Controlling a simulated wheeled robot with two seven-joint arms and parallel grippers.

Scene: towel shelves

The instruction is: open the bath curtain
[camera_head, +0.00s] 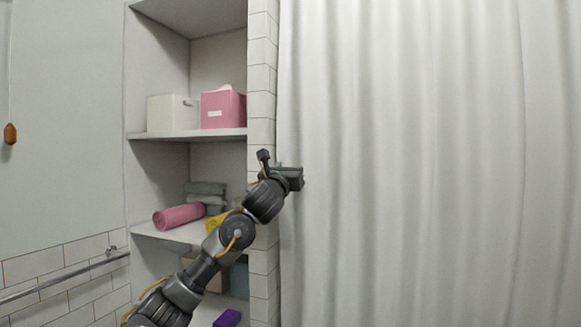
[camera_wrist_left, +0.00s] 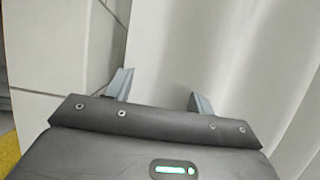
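The white bath curtain (camera_head: 420,160) hangs in folds across the middle and right of the head view, its left edge beside the tiled wall end. My left gripper (camera_head: 292,172) is at the curtain's left edge, in front of the tile. In the left wrist view the two fingers (camera_wrist_left: 160,92) stand apart, with the curtain (camera_wrist_left: 220,45) ahead and the tiled corner (camera_wrist_left: 80,60) at left. The left finger is near the edge between tile and curtain. No cloth is clearly pinched, and I cannot tell whether the fingertips touch it. My right gripper is not in view.
Left of the tiled wall end (camera_head: 262,100) is a shelf unit (camera_head: 190,136) with a white box (camera_head: 172,113), a pink box (camera_head: 223,109) and rolled towels (camera_head: 180,216). A metal rail (camera_head: 65,277) runs along the left wall. The front of the curtain is clear.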

